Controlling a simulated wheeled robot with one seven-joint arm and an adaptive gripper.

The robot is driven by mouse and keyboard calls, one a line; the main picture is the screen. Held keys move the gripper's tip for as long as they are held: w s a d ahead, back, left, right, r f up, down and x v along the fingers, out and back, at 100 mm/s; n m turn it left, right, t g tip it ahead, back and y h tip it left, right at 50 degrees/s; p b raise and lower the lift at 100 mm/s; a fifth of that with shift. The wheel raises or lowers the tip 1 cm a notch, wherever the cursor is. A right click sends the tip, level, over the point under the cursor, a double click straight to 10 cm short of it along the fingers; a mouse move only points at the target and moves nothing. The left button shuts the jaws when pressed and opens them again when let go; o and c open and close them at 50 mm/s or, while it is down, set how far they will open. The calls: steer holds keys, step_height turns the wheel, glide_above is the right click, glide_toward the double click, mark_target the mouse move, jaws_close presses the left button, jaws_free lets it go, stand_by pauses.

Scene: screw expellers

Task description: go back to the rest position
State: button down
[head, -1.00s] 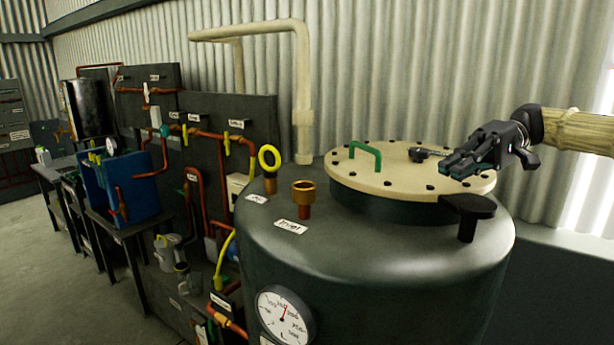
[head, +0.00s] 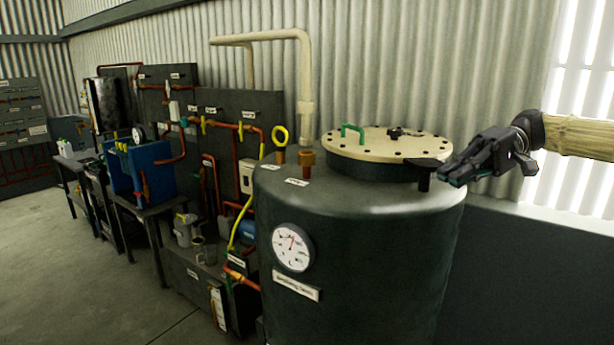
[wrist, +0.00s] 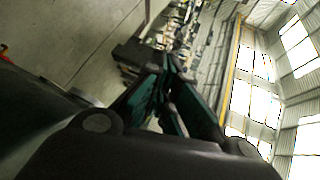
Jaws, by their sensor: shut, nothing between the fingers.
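My gripper (head: 452,180) is black and shut with nothing in it. In the head view it is at the right, in front of or beside the right edge of the large dark green tank (head: 365,250). Its fingertips appear close to the black knob (head: 424,166) at the tank's right side; I cannot tell how far apart they are. In the wrist view the dark fingers (wrist: 168,75) come together at the tips. The tank has a cream lid (head: 395,147) with a green handle (head: 352,129).
A round gauge (head: 293,247) is on the tank's front. Dark panels with copper pipes (head: 235,125) and a table with a blue box (head: 150,165) stand to the left. A corrugated wall (head: 450,70) is behind. Open floor (head: 60,260) lies at the left front.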

steer(key=w+a+f+m+t+h, duration=0.15)
steer(key=a+f, duration=0.45)
steer(key=f, duration=0.6)
steer(key=w+a+f+m+t, duration=0.1)
steer(key=w+a+f+m, duration=0.35)
steer(key=f, duration=0.75)
steer(key=s+a+f+h, duration=0.1)
steer(key=s+a+f, duration=0.15)
steer(key=f, duration=0.45)
steer(key=s+a+f+h, duration=0.1)
steer(key=s+f, duration=0.2)
steer(key=f, duration=0.5)
steer(key=s+a+f+h, duration=0.2)
steer(key=s+f, duration=0.1)
steer(key=f, duration=0.4)
steer(key=s+d+f+t+h, duration=0.1)
steer(key=s+d+f+h, duration=0.1)
steer(key=s+f, duration=0.65)
steer(key=s+d+f+h, duration=0.1)
steer(key=s+f+h, duration=0.1)
steer(key=s+f, duration=0.65)
steer(key=s+d+f+t+h, duration=0.1)
steer(key=s+d+f+h, duration=0.1)
steer(key=s+d+f, duration=0.2)
steer(key=s+d+f+n+t+h, duration=0.1)
steer(key=s+d+f, duration=0.3)
steer(key=s, duration=0.6)
steer(key=shift+f+h, duration=0.25)
steer(key=shift+h, duration=0.2)
steer(key=shift+d, duration=0.1)
